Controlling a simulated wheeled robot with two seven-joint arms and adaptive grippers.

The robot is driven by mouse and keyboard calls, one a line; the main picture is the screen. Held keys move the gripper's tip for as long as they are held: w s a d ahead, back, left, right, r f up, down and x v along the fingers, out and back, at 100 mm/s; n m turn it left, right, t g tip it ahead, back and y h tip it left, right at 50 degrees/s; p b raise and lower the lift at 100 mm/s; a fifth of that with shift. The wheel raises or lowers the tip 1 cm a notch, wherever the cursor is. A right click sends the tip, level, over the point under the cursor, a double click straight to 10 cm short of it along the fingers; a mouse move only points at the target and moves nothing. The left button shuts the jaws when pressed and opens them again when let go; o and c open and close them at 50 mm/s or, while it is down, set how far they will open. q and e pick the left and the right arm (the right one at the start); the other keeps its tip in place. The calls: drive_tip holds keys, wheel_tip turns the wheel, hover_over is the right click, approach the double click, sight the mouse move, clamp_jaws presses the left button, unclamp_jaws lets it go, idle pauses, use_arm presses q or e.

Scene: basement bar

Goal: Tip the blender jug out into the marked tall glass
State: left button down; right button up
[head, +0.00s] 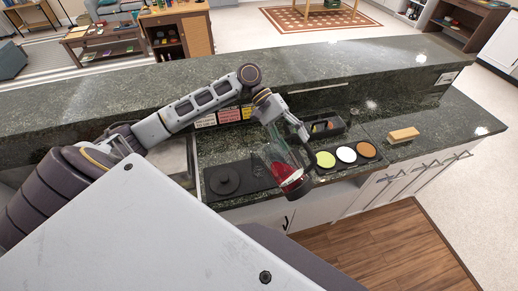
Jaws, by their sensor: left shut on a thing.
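A clear blender jug (278,160) with red contents hangs from my left gripper (298,130). The gripper is shut on it. The jug is tilted, with the red gathered at its lower right end, above the counter's front edge. The round black blender base (227,180) stands on a dark mat to the left of the jug. I cannot make out a marked tall glass; the arm and jug may hide it. My right gripper does not show.
A black tray (327,174) with green, white and brown round pieces lies right of the jug. Behind it is a dark open box (328,126). A tan block (403,135) lies farther right. A raised stone ledge (150,90) runs along the back.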

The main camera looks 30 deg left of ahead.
use_arm(q)
drive_tip(key=shift+w+a+r+g+h, duration=0.25)
drive_tip(key=shift+a+r+h, duration=0.4)
drive_tip(key=shift+a+h, duration=0.35)
drive_tip(key=shift+w+a+r+g+h, duration=0.25)
drive_tip(key=shift+a+r+h, duration=0.45)
drive_tip(key=shift+h, duration=0.4)
idle(5.9)
